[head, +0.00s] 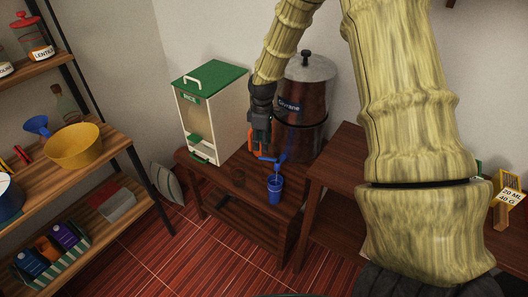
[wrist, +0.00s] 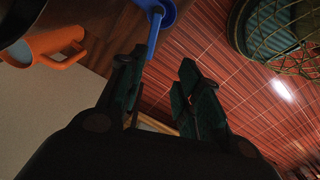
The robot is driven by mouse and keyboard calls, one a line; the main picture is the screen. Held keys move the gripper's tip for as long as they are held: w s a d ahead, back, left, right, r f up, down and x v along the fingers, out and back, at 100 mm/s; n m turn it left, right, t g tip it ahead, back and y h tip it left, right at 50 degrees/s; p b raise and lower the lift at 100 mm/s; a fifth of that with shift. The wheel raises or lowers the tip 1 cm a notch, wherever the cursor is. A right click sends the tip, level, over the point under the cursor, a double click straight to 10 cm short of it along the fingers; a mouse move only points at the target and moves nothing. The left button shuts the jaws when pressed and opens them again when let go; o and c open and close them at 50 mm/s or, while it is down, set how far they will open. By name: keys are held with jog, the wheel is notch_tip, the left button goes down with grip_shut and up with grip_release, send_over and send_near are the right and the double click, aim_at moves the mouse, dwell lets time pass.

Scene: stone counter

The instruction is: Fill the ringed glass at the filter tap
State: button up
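The brown water filter (head: 303,95) stands on a low wooden table with a blue tap (head: 280,163) at its front. A blue cup (head: 275,190) stands upright below the tap; I cannot make out a ring on it or whether it holds water. My gripper (head: 260,142) is in front of the filter, left of the tap. In the wrist view my gripper (wrist: 158,75) is open, with nothing between its fingers, and a blue part (wrist: 154,35) is beyond its left finger.
An orange handled mug (wrist: 50,44) is left of my fingers in the wrist view. The white and green rice dispenser (head: 208,112) stands left of the filter. A wire basket (wrist: 275,30) is at upper right. Loaded shelves (head: 115,138) stand left; red floor lies between.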

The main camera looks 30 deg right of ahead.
aim_at(264, 157)
jog(key=shift+w+d+f+p, duration=0.2)
jog(key=shift+f+p, duration=0.45)
jog(key=shift+f, duration=0.75)
jog(key=shift+w+d+f+p, duration=0.1)
jog(key=shift+d+f+p, duration=0.2)
jog(key=shift+f+p, duration=0.7)
jog(key=shift+w+d+f+p, duration=0.15)
jog(key=shift+d+f+p, duration=0.15)
jog(key=shift+f, duration=1.45)
grip_shut()
